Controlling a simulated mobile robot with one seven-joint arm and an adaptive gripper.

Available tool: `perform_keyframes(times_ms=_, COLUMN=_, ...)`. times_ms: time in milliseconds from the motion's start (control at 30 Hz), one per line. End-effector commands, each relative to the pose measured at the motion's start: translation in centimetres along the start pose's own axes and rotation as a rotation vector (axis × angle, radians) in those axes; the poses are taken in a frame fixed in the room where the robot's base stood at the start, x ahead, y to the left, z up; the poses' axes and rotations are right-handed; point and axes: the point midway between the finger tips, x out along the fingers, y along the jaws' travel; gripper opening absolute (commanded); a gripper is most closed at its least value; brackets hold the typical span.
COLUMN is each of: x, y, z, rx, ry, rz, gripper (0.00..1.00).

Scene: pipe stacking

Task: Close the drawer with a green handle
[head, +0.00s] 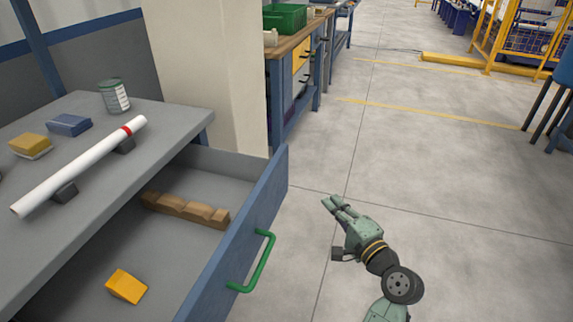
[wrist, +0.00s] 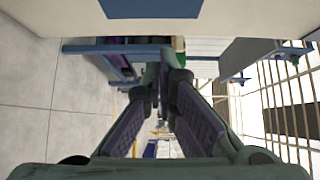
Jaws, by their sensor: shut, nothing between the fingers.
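The blue-fronted drawer (head: 200,290) with a green handle (head: 262,262) is pulled far out from under the grey worktop, at the left of the head view. Its inside shows a wooden block with notches (head: 186,209) and a yellow block (head: 126,286). My gripper (head: 328,203) is to the right of the drawer front, over open floor, apart from the handle. Its fingers are shut and empty. They also show in the wrist view (wrist: 165,72), close together at their tips. The handle cannot be made out in the wrist view.
On the worktop (head: 165,125) lie a white pipe with a red band (head: 85,164) on dark supports, a tin (head: 115,96), and blue (head: 69,124) and yellow (head: 31,145) blocks. A pale pillar (head: 205,70) stands behind. The floor (head: 440,190) at right is clear.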

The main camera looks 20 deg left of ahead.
Motion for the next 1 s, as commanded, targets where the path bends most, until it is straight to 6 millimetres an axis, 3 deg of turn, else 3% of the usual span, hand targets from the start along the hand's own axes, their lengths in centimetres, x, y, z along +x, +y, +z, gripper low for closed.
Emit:
perform_keyframes(times_ms=267, x=0.9, y=-0.1, z=0.1, rx=-0.001, ry=-0.002, rz=-0.001, gripper=0.00)
perform_keyframes(times_ms=733, x=10.1, y=-0.3, z=0.1, rx=0.000, ry=-0.004, rz=-0.001, gripper=0.00)
perform_keyframes(times_ms=1000, x=12.5, y=-0.1, z=2.5, rx=-0.001, ry=-0.001, rz=0.000, gripper=0.00)
